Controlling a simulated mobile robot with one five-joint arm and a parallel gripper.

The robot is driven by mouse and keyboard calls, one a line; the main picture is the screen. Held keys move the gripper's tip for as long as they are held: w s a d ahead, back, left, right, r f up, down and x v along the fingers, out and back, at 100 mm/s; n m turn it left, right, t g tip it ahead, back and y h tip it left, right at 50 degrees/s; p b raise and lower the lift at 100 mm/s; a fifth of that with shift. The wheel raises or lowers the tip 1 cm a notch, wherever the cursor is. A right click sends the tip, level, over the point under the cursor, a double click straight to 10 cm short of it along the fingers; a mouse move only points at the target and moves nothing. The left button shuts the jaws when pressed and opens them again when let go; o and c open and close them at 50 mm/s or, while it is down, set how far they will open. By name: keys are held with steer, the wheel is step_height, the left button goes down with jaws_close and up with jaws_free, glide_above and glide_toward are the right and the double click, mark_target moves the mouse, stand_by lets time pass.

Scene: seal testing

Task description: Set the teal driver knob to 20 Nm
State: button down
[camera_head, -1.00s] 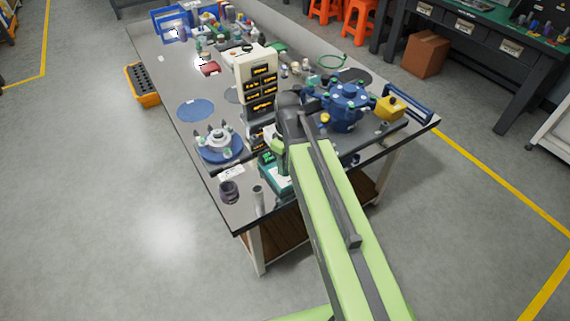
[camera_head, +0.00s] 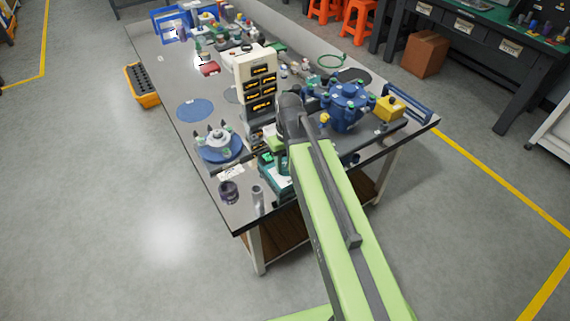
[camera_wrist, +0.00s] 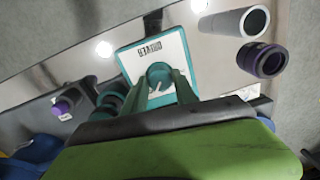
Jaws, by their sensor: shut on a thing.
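The teal driver knob (camera_wrist: 160,73) stands on a teal box with a white face marked DRIVER (camera_wrist: 132,62) in the wrist view. My gripper (camera_wrist: 162,82) has its two teal fingers on either side of the knob and is shut on it. A pale pointer line shows on the knob; the scale figures are too small to read. In the head view the teal driver box (camera_head: 276,186) sits at the table's near edge, partly behind my arm, and the knob and fingertips are hidden.
A grey cylinder (camera_wrist: 235,22) and a dark cup with a purple ring (camera_wrist: 262,61) stand right of the box in the wrist view. A cream panel with black displays (camera_head: 256,72) and a blue flanged fixture (camera_head: 346,105) stand close to my arm. The table's near edge (camera_head: 236,229) is close.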

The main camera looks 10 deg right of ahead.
steer(key=c, duration=1)
jaws_free()
step_height(320, 180, up, 17)
steer(key=p, duration=1.7)
steer(key=shift+d+r, duration=0.15)
steer(key=shift+d, duration=0.25)
steer(key=s, duration=0.1)
steer(key=s+m, duration=0.1)
steer(key=s, duration=0.1)
steer(key=s+a+m, duration=0.1)
steer(key=shift+s+f+h, duration=0.3)
steer(key=shift+s, duration=0.1)
